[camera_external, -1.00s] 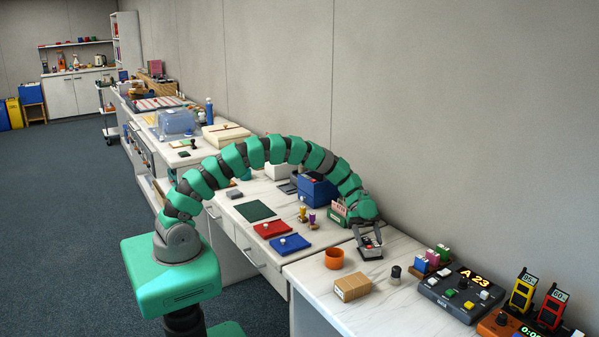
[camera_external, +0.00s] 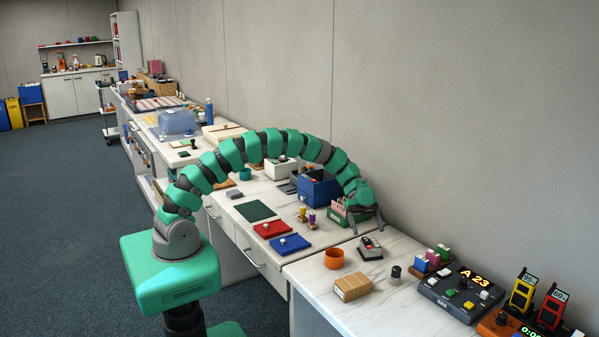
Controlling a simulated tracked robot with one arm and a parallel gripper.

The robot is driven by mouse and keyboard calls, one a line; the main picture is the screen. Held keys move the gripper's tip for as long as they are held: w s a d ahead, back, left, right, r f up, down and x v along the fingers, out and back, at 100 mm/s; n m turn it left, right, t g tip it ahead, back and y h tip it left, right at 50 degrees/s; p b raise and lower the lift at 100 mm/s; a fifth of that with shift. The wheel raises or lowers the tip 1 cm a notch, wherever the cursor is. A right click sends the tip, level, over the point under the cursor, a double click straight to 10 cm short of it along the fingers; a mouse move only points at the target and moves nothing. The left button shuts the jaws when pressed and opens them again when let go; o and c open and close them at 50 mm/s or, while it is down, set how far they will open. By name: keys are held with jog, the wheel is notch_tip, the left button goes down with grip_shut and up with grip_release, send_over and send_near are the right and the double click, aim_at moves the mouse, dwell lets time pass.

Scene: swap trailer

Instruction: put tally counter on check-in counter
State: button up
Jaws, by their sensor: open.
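The jaws are open and empty, and a small gap shows between the fingertips and the device.
An orange cup (camera_external: 334,259), a cardboard box (camera_external: 352,287) and a small black knob (camera_external: 396,272) stand nearby. A panel reading A 23 (camera_external: 459,292) is to the right. A green card box (camera_external: 338,214) and a blue bin (camera_external: 318,188) are left of my gripper.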

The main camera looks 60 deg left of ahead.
notch_tip(320, 180, up, 5)
jog(key=shift+s+d+r+p, duration=0.1)
jog(key=shift+s+p, duration=0.05)
jog(key=shift+p, duration=0.25)
jog(key=shift+r, duration=0.1)
